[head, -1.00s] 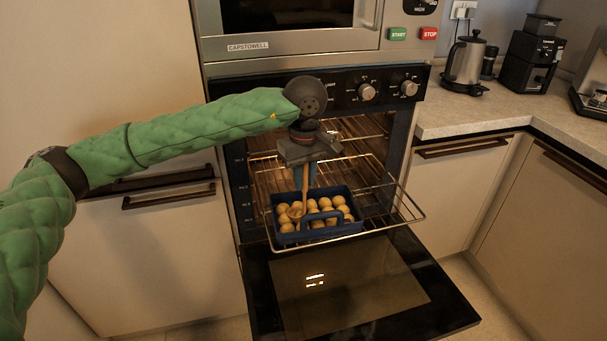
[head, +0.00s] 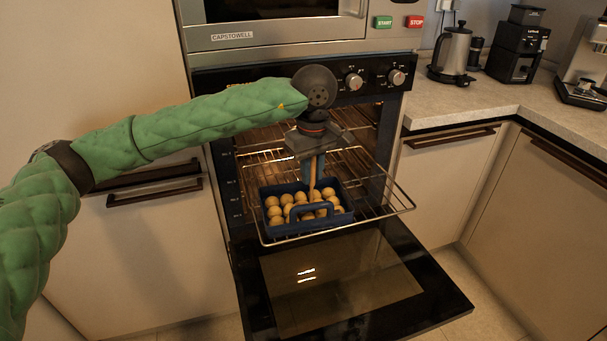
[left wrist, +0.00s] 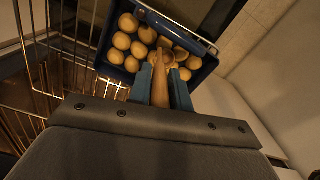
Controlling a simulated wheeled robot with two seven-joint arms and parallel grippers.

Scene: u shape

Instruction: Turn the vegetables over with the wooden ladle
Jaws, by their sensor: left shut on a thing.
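My left gripper (head: 315,165) points down over the blue tray, shut on the wooden ladle (head: 313,178). The ladle's handle runs down from the fingers. In the left wrist view, the ladle (left wrist: 160,88) stands out between the blue fingertips (left wrist: 162,92), its head among the vegetables. The vegetables (head: 273,211) are several round, yellowish balls. They lie in the blue tray (head: 283,232), which has a raised handle at its front. They also show in the left wrist view (left wrist: 122,41). The ladle's head is mostly hidden in the head view. My right gripper is not in view.
The tray rests on a pulled-out wire oven rack (head: 392,208). The oven door (head: 350,285) hangs open below. The rack's bars (left wrist: 62,60) run close beside the tray in the left wrist view. A counter (head: 470,105) with a kettle (head: 453,52) stands at the right.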

